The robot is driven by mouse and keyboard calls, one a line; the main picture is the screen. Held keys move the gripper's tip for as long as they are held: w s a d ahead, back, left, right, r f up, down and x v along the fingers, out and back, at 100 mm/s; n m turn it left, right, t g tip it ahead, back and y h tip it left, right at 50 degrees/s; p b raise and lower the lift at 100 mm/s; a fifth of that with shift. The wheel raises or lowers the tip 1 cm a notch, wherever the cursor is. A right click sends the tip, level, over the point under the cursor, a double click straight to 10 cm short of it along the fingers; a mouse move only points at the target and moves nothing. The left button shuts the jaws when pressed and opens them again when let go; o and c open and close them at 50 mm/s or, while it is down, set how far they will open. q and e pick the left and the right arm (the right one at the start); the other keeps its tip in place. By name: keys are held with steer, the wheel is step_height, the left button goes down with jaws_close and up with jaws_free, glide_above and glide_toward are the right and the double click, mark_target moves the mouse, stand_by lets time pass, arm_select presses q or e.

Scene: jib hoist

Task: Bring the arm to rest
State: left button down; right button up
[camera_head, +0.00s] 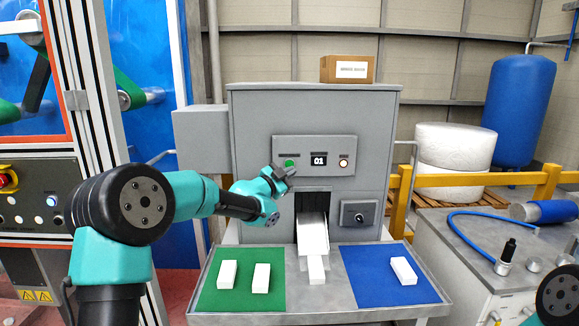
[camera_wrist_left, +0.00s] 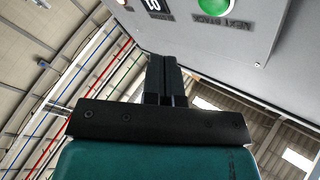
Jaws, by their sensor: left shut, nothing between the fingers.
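My left arm comes in from the left with its teal and black links bent toward the grey machine (camera_head: 250,120). My left gripper (camera_head: 284,174) is in front of the machine's control panel, just below the green button (camera_head: 290,163). In the left wrist view the gripper (camera_wrist_left: 164,72) has its fingers together with nothing between them. The green button (camera_wrist_left: 213,8) shows there at the top, apart from the fingers in the picture; contact cannot be judged in the head view. My right gripper is not in view.
The panel has a display (camera_head: 319,160) reading 01. Below, a chute (camera_head: 313,238) holds white blocks. Two white blocks lie on the green mat (camera_head: 245,290) and one on the blue mat (camera_head: 370,268). A grey bench (camera_head: 470,250) with a blue hose stands right.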

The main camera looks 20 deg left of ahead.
arm_select(q)
steer(key=s+d+f+n+g+h, duration=0.1)
steer(key=s+d+f+n+g, duration=0.1)
steer(key=s+d+f+g, duration=0.4)
steer(key=s+d+f+n+g+h, duration=0.1)
steer(key=s+d+f, duration=0.5)
steer(key=s+f, duration=0.55)
steer(key=f, duration=0.2)
steer(key=s+f+n+g, duration=0.1)
steer(key=f, duration=0.3)
steer(key=s+a+f+n+y, duration=0.1)
steer(key=s+f, duration=0.1)
steer(key=f, duration=0.1)
steer(key=shift+f, duration=0.25)
steer(key=s+a+f+n+g+y, duration=0.2)
steer(key=s+a+f+n+g, duration=0.1)
steer(key=s+f, duration=0.5)
steer(key=s+a+f+n+g+y, duration=0.2)
steer(key=s+f, duration=0.5)
steer(key=f, duration=0.4)
steer(key=s+a+f+n+g+y, duration=0.2)
steer(key=s+a+f+n+g, duration=0.1)
steer(key=s+f, duration=0.5)
steer(key=shift+s+a+f+n+g, duration=0.3)
steer(key=shift+a+f+n, duration=0.55)
steer(key=shift+a, duration=0.25)
